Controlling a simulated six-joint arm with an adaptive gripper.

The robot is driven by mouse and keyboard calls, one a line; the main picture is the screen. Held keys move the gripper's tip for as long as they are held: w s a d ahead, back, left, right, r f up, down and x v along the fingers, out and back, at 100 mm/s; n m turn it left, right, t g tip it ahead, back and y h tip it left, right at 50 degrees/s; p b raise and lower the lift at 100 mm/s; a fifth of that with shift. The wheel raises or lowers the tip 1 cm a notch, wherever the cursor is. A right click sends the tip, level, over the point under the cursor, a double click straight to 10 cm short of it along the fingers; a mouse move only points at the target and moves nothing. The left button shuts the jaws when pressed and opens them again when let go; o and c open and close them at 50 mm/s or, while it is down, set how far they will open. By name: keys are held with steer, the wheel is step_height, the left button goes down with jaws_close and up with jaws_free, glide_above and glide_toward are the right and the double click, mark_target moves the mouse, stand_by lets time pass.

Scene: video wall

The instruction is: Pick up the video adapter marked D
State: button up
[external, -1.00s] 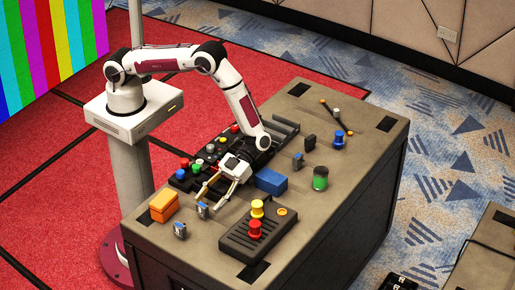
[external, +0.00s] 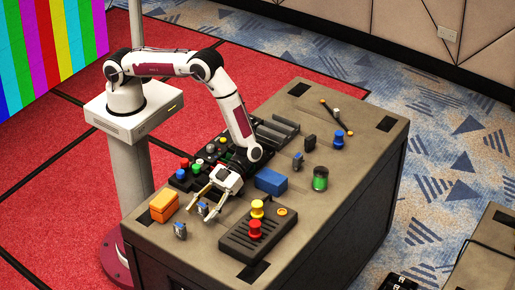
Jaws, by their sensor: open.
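Several small blue-and-dark adapters stand on the case top; their letters are too small to read, so I cannot tell which is D. One adapter (external: 203,209) is at my gripper, partly hidden by it. Another adapter (external: 180,231) stands just to its left and nearer the camera. A third (external: 298,160) stands farther back, near a dark block (external: 310,141). My gripper (external: 202,211) is open, its fingers pointing down and to the left, and they appear to be on either side of the adapter there. I cannot tell whether they touch it.
An orange box (external: 163,206) stands left of my gripper. A dark control box (external: 252,238) with red and yellow knobs is to the right. A blue box (external: 271,181), a green-and-black cylinder (external: 320,179) and a blue knob-like part (external: 339,139) stand farther right.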

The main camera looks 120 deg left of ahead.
mark_target(201, 205)
stand_by(0.3)
steer(key=c, duration=1.1)
steer(key=shift+c, duration=0.2)
steer(key=shift+r, duration=0.1)
steer(key=shift+r, duration=4.95)
